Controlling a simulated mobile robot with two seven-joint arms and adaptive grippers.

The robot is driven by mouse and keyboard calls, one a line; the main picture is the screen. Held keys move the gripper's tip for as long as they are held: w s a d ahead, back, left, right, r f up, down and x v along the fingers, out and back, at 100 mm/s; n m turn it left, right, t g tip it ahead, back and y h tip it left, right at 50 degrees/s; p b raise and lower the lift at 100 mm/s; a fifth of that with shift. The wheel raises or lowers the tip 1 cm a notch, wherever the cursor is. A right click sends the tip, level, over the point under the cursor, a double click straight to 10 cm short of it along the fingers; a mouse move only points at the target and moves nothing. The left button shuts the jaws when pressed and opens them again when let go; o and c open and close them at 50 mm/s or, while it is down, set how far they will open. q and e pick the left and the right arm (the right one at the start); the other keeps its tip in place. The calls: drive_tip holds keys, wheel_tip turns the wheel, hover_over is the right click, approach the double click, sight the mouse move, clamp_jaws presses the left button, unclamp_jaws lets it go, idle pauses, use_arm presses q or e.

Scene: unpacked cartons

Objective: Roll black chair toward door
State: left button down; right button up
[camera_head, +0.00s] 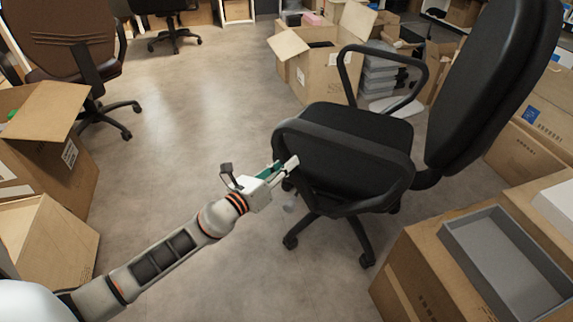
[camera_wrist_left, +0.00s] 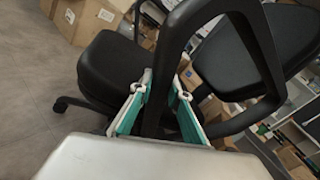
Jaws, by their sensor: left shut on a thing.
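The black chair (camera_head: 350,140) stands on its wheeled base right of centre in the head view, its tall backrest (camera_head: 490,90) to the right. My left gripper (camera_head: 285,170) is at the near armrest (camera_head: 287,130) of the chair. In the left wrist view, the two green-lined fingers (camera_wrist_left: 160,110) stand on either side of the black armrest post (camera_wrist_left: 166,85), and the gripper is shut on it. The chair seat (camera_wrist_left: 112,68) shows behind the post. My right gripper is not in view. I cannot make out a door.
An open carton (camera_head: 320,70) stands behind the chair, and cartons with a grey tray (camera_head: 505,262) are at the lower right. Open cartons (camera_head: 60,140) and a brown chair (camera_head: 70,45) line the left. Bare floor (camera_head: 200,100) lies between.

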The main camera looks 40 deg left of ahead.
use_arm(q)
drive_tip(key=shift+s+f, duration=0.2)
drive_tip(key=shift+f, duration=0.3)
drive_tip(key=c, duration=1.8)
unclamp_jaws()
drive_tip(key=shift+a, duration=0.1)
drive_tip(key=shift+r, duration=0.3)
drive_tip(key=s, duration=0.8)
drive_tip(key=s+a, duration=0.1)
drive_tip(key=s, duration=0.3)
drive_tip(key=shift+w, duration=0.1)
